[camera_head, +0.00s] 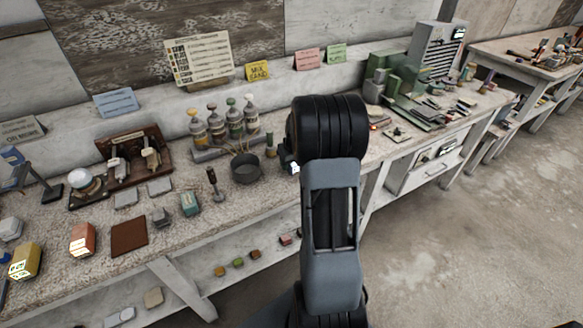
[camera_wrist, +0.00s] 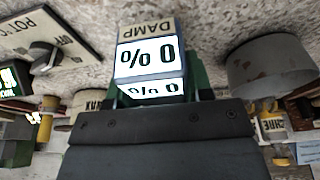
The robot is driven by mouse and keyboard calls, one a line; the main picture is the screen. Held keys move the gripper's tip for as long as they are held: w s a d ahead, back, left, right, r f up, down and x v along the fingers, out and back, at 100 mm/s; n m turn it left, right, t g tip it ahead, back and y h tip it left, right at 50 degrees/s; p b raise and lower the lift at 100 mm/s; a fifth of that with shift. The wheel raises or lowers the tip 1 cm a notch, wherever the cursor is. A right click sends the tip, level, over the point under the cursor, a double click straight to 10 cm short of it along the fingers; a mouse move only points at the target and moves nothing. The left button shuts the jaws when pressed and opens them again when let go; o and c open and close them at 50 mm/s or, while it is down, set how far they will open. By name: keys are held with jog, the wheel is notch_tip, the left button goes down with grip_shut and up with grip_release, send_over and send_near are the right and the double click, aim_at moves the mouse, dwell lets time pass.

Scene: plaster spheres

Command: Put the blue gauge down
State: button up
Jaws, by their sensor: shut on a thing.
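In the wrist view a small boxy gauge (camera_wrist: 147,62) with a lit white face sits between my gripper's fingers (camera_wrist: 155,92). It shows "0 %" and the word "DAMP", upside down in this view. My gripper is shut on it. In the head view my arm (camera_head: 332,200) hides most of my gripper. A small bright patch (camera_head: 295,168) shows at the arm's left edge, by the bench (camera_head: 265,195). I cannot tell whether the gauge touches the bench.
A dark grey pot (camera_head: 246,168) stands close left of my arm; a grey cylinder (camera_wrist: 272,65) shows at right in the wrist view. A knob panel (camera_wrist: 45,50) is at left there. Bottles (camera_head: 235,122) stand behind the pot. Bare benchtop lies in front of the pot.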

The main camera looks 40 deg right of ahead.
jog(key=shift+f, duration=1.4)
jog(key=shift+f, duration=0.2)
jog(key=o, duration=0.8)
jog(key=shift+o, duration=0.2)
jog(key=shift+r, duration=0.1)
